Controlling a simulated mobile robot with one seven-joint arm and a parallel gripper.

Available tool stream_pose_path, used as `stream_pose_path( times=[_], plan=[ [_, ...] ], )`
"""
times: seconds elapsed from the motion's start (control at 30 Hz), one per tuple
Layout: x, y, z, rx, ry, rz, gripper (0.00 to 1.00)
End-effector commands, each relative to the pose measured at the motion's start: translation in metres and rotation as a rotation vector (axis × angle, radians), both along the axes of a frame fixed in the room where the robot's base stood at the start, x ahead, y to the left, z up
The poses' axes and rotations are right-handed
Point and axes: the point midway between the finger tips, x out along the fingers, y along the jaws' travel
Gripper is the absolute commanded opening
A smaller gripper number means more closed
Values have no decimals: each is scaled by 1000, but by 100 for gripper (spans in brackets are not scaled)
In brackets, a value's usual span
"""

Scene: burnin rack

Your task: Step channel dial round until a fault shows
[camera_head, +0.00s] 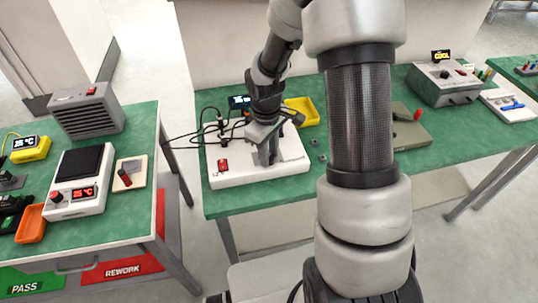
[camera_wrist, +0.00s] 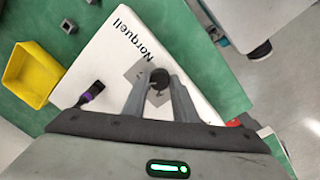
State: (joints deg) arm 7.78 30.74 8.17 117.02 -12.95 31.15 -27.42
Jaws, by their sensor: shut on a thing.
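A white wedge-shaped unit marked "Norquell" (camera_wrist: 115,62) lies under my gripper; in the head view the white unit (camera_head: 230,180) sits on the middle green bench. A dark round dial (camera_wrist: 159,76) stands on a grey patch of its top. My gripper (camera_wrist: 158,86) is shut on the dial, one finger on each side; in the head view my gripper (camera_head: 267,157) hides it. A small dark display (camera_head: 240,102) with bluish characters shows behind my wrist, too small to read. A red switch (camera_head: 223,165) is at the unit's front left.
A black plug with a purple band (camera_wrist: 92,92) is at the unit's edge. A yellow bin (camera_wrist: 32,75) stands beside the unit. Black cables (camera_head: 195,140) run off its left side. A grey box with a yellow-lit display (camera_head: 442,80) stands right. The left bench holds several devices.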

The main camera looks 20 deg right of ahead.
Motion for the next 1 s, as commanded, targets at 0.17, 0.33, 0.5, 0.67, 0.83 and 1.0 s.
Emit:
stream_pose_path(
  times=[0.17, 0.33, 0.5, 0.67, 0.83, 1.0],
  plan=[
    [1, 0, 0, -1, -2, -119, 3],
    [1, 1, 0, 0, -2, -201, 3],
    [0, 0, 0, -1, 0, -249, 3],
    [0, 0, 1, -1, 0, -267, 3],
    [1, 0, 1, -1, -1, -271, 3],
    [1, 0, 1, -1, -1, -271, 3]
  ],
)
